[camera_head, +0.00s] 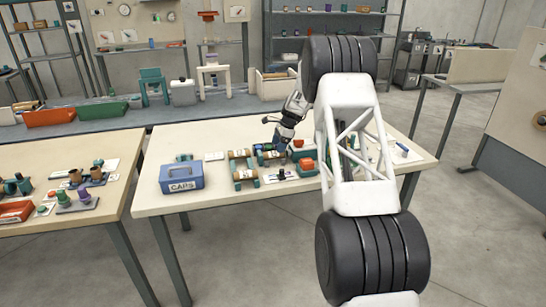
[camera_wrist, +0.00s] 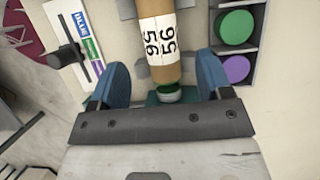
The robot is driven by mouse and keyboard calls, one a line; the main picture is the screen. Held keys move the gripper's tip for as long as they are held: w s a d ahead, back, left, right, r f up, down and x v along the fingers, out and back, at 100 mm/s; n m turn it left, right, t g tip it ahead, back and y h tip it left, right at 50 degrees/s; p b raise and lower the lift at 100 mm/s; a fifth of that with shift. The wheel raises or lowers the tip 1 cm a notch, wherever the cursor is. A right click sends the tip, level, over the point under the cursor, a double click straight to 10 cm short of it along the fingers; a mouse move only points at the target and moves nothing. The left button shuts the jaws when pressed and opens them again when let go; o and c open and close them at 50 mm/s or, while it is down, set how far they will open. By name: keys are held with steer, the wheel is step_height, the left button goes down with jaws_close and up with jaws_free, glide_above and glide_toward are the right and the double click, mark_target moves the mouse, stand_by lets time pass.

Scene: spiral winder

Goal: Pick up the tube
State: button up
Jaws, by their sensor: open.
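A tan tube (camera_wrist: 157,62) with a white label bearing printed numbers and a green lower end shows in the wrist view. My gripper (camera_wrist: 162,66) is open, its blue fingers apart on the left and right of the tube, with visible gaps on both sides. The tube's upper end is cut off by the picture edge. In the head view my gripper (camera_head: 284,137) is low over the middle of the table (camera_head: 205,206), close to several tan tubes (camera_head: 243,175) on green supports. Which of them lies below my fingers I cannot tell there.
A blue caps box (camera_head: 182,178) stands at the table's left. The wrist view shows a green round piece (camera_wrist: 235,27) and a purple one (camera_wrist: 236,69) in a dark holder. The table's front strip is clear.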

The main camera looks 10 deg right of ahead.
mark_target(275, 153)
steer(key=shift+x, duration=2.55)
steer(key=shift+d, duration=0.1)
steer(key=shift+c, duration=0.5)
steer(key=c, duration=0.9)
steer(key=shift+r, duration=4.95)
